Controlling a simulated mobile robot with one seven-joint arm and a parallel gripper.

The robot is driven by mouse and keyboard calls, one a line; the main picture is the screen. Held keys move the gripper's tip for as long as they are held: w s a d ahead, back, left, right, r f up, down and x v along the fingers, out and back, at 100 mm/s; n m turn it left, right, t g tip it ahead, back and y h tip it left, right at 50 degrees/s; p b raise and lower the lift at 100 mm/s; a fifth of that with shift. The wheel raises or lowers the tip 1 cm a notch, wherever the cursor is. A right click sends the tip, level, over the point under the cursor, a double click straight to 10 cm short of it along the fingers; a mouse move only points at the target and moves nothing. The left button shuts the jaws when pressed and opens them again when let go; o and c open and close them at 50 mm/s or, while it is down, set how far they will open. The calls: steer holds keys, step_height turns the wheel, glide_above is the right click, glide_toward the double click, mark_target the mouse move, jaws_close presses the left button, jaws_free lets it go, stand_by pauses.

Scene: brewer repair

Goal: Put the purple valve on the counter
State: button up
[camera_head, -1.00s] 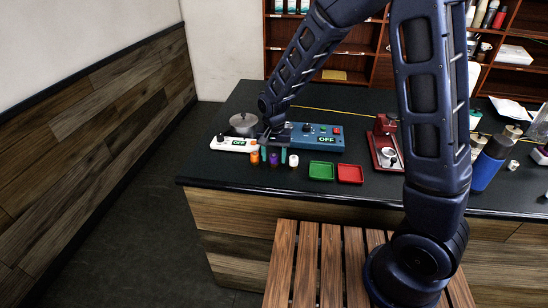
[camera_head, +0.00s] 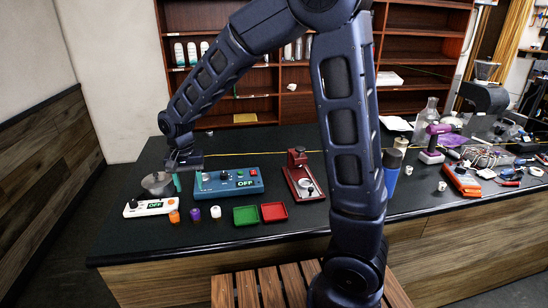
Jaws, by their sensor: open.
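The purple valve (camera_head: 196,214) stands on the dark counter (camera_head: 150,241), between an orange valve (camera_head: 174,216) and a white valve (camera_head: 215,212). My gripper (camera_head: 188,182) is open, with its teal fingers pointing down. It hangs above and behind the row of valves in the picture, apart from the purple valve, and I see nothing held in it. The finger tips are partly hard to make out against the blue box (camera_head: 214,183).
A white box reading OFF (camera_head: 150,207) and a metal pot (camera_head: 157,183) stand on the left. A green tray (camera_head: 246,215) and a red tray (camera_head: 274,212) lie right of the valves, with a red machine (camera_head: 303,175) behind. The front counter strip is clear.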

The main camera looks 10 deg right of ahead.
steer(key=w+d+r+t+y, duration=0.1)
steer(key=d+r, duration=0.4)
steer(key=d, duration=0.6)
steer(key=w+d+r+t, duration=0.1)
steer(key=d+r, duration=0.4)
steer(key=d, duration=0.5)
steer(key=s+d+r+t, duration=0.1)
steer(key=s+d+r, duration=0.1)
steer(key=s+d, duration=0.4)
steer(key=s+d+r+t+h, duration=0.1)
steer(key=s+d, duration=0.5)
steer(key=d, duration=0.7)
steer(key=shift+r+t, duration=0.3)
steer(key=shift+r, duration=0.3)
